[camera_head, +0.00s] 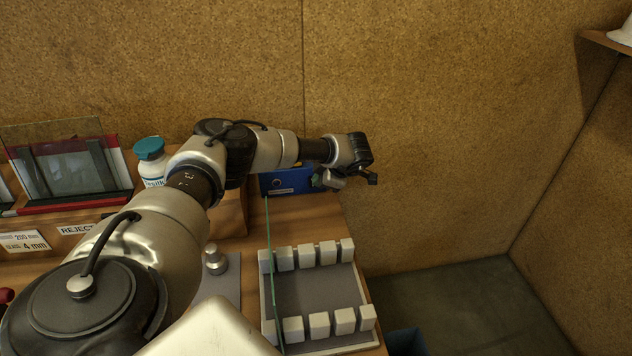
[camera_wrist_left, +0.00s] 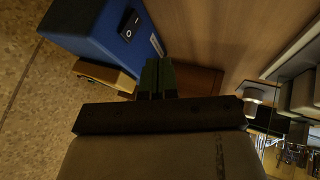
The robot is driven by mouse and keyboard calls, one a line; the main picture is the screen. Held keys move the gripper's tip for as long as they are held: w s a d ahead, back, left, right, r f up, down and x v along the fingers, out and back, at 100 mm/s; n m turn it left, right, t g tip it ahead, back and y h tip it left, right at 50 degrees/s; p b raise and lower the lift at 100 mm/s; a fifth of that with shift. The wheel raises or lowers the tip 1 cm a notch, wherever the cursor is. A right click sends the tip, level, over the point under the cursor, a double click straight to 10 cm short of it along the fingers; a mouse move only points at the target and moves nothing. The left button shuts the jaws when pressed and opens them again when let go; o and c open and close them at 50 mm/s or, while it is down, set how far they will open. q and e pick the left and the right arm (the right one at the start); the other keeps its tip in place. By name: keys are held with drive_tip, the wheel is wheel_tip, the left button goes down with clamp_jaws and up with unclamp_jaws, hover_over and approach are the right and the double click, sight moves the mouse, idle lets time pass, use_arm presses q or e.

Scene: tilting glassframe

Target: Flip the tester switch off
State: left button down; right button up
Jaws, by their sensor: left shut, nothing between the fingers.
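The tester is a blue box (camera_head: 272,183) at the back right of the bench, partly hidden behind my left arm in the head view. In the left wrist view the blue box (camera_wrist_left: 88,28) is at the upper left. Its black rocker switch (camera_wrist_left: 129,25), marked with O and a line, faces the camera there; I cannot tell which side is pressed. My left gripper (camera_head: 331,181) is just right of the box in the head view. Its fingers (camera_wrist_left: 157,72) are shut and empty, apart from the switch. My right gripper is not in view.
A grey tray (camera_head: 315,290) with rows of white blocks lies at the bench's right end, a thin glass pane standing upright at its left. A teal-capped bottle (camera_head: 151,163) and a red-and-white rack (camera_head: 75,205) with glass are left.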

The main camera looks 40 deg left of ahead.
use_arm(q)
drive_tip(key=w+d+r+b, duration=0.1)
drive_tip(key=w+d+r, duration=0.1)
drive_tip(key=r, duration=0.4)
drive_tip(key=shift+d+r+b, duration=0.3)
drive_tip(key=shift+d, duration=0.35)
drive_tip(key=shift+d, duration=0.1)
